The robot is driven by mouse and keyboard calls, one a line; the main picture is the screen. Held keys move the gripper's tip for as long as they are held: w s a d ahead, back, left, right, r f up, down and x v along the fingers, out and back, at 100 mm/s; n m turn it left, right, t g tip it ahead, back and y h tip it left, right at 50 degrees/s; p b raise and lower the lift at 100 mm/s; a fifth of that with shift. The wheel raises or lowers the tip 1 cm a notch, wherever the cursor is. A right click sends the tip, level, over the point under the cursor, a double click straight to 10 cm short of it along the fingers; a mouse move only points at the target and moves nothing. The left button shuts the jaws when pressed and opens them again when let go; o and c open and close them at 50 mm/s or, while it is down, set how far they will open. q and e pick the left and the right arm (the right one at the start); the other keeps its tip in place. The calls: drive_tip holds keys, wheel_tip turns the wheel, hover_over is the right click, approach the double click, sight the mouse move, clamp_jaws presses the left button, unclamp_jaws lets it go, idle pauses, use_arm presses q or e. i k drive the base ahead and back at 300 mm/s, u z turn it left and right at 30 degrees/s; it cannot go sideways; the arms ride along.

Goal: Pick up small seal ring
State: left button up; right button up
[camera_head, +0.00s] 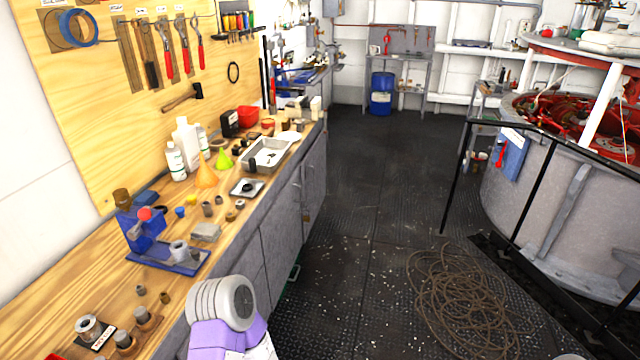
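I cannot tell for certain which thing is the small seal ring. A small ring-like part (240,204) lies on the wooden bench top near its front edge. A dark round part (248,187) sits on a small pale plate just behind it. A thin black ring (228,73) hangs on the pegboard, and it looks larger than those parts. Neither of my grippers is in view. Only a white and purple link, which looks like part of my own arm, shows at the bottom, beside the bench front.
The wooden bench (60,318) runs along the left. The dark deck (365,190) is clear in the middle. A coiled rope (460,300) and black railing are at right.

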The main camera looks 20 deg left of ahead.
sight(243, 187)
drive_tip(key=z, duration=0.35)
drive_tip(key=i, duration=2.85)
drive_tip(key=u, duration=3.25)
